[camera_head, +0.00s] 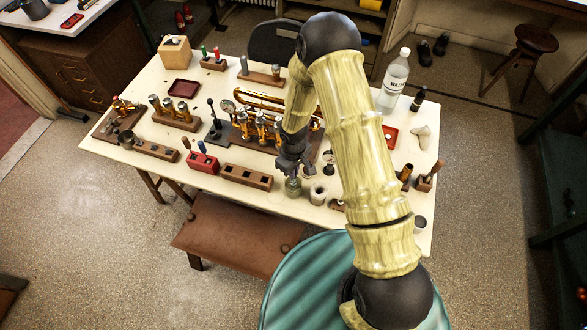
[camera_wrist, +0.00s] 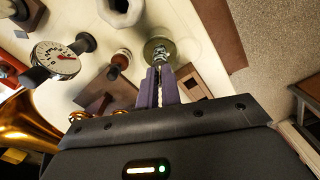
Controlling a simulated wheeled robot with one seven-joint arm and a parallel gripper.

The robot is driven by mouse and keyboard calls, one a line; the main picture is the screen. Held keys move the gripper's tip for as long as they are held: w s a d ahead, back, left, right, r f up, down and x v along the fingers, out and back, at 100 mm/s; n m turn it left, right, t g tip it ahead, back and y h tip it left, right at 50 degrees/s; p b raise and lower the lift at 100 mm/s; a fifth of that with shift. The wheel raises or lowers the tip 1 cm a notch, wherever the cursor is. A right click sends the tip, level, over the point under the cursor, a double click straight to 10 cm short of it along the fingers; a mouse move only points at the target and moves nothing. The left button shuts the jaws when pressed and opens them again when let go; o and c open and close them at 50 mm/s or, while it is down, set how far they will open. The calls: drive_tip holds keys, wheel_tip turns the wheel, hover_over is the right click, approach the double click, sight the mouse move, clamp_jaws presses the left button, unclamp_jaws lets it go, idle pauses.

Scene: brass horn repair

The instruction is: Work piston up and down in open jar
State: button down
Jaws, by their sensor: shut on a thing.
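The open jar (camera_head: 293,188) is small and greenish and stands near the front edge of the table, below my gripper (camera_head: 292,172). In the wrist view the jar (camera_wrist: 148,48) is a round greenish rim just beyond my fingertips. My gripper (camera_wrist: 159,72) is shut on the piston (camera_wrist: 160,55), a silvery metal piece at the jar's mouth. The piston's lower part is hidden in or behind the jar, so I cannot tell how deep it sits. In the head view my fingers hide the piston.
A white cup-like pot (camera_head: 318,194) stands close right of the jar. A wooden block with holes (camera_head: 246,177) lies to its left. The brass horn (camera_head: 270,101) lies behind. A dial gauge (camera_wrist: 55,60) is near in the wrist view. A clear bottle (camera_head: 394,80) stands back right.

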drive_tip(key=shift+f+b, duration=1.05)
drive_tip(key=shift+f, duration=0.5)
drive_tip(key=shift+r+p, duration=1.3)
drive_tip(key=shift+r, duration=0.6)
drive_tip(key=shift+f, duration=0.15)
drive_tip(key=shift+b, duration=0.3)
drive_tip(key=shift+f+b, duration=1.55)
drive_tip(key=shift+f, duration=0.2)
drive_tip(key=shift+r+p, duration=1.3)
drive_tip(key=shift+r, duration=0.6)
